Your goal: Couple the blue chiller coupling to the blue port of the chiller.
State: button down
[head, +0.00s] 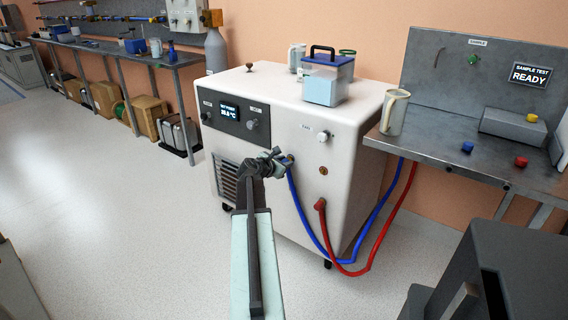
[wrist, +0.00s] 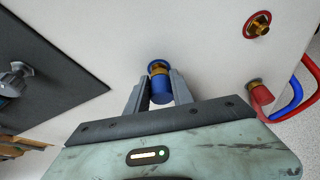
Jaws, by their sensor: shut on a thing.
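The white chiller (head: 285,128) stands mid-room with its panel facing me. My gripper (head: 281,160) is at this panel, shut on the blue chiller coupling (wrist: 161,91). In the wrist view its fingers (wrist: 158,96) flank the coupling. The blue port (wrist: 158,65), seen as a blue ring on the panel, lies directly ahead of the coupling and in line with it. Brass shows between ring and coupling; I cannot tell whether the coupling is fully seated. The blue hose (head: 298,203) hangs from the coupling's place. My gripper partly hides the coupling in the head view.
A brass port with a red ring (wrist: 258,25) and a red coupling (wrist: 260,94) are to the right on the panel. The red hose (head: 356,272) loops near the floor beside the blue one. A metal bench (head: 450,150) stands at right. Floor at left is clear.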

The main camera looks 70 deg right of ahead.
jog(key=shift+d, duration=0.1)
jog(key=shift+s+d, duration=0.2)
jog(key=shift+d, duration=0.3)
jog(key=c, duration=1)
grip_release()
jog(key=shift+c, duration=0.2)
jog(key=f+p+v, duration=0.1)
jog(key=p+v, duration=0.2)
jog(key=v, duration=0.8)
jog(key=shift+w+a, duration=0.25)
jog(key=shift+a, duration=0.2)
jog(key=shift+w+f, duration=0.1)
